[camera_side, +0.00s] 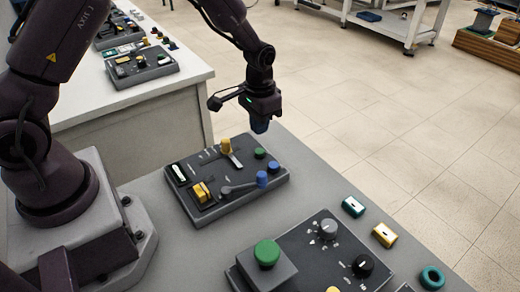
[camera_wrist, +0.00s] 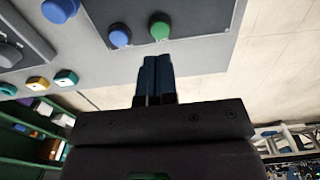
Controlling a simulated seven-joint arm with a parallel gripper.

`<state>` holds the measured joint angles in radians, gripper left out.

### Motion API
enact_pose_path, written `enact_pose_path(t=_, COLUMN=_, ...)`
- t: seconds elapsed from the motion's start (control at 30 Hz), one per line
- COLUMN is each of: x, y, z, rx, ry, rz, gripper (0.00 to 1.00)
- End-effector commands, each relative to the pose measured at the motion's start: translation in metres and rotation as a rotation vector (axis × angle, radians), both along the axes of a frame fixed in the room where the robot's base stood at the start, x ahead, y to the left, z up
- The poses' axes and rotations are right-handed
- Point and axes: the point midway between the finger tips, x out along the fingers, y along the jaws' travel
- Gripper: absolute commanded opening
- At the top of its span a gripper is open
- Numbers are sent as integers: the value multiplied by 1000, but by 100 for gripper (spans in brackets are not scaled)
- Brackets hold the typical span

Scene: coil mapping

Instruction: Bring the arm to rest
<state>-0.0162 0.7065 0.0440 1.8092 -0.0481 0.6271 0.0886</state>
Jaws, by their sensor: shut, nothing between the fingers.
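My gripper (camera_side: 260,126) hangs from my arm above the far edge of the grey table, just past the back of a dark control panel (camera_side: 220,205). Its dark blue fingers are together and empty, and it touches nothing in view. In the wrist view the shut fingers (camera_wrist: 156,72) point toward a green knob (camera_wrist: 160,28) and a blue knob (camera_wrist: 120,36) on the panel.
A second panel (camera_side: 310,255) with a large green button (camera_side: 267,252) and dials stands nearer. Several small coloured blocks, one green (camera_side: 353,206), one yellow (camera_side: 384,235), and a teal ring (camera_side: 432,277) lie along the table's right edge. Open floor (camera_side: 370,130) lies beyond.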

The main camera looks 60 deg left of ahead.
Motion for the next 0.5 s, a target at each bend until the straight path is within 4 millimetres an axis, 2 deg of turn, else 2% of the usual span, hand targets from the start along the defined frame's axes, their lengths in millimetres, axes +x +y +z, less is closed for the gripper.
enact_pose_path(t=0.23, x=-2, y=0, z=0, rx=-1, ry=13, rz=7, gripper=0)
enact_pose_path(t=0.33, x=-21, y=-1, z=-5, rx=-3, ry=73, rz=14, gripper=0)
enact_pose_path(t=0.43, x=-41, y=-4, z=18, rx=-6, ry=93, rz=22, gripper=0)
enact_pose_path(t=0.5, x=-53, y=-6, z=40, rx=-8, ry=85, rz=25, gripper=0)
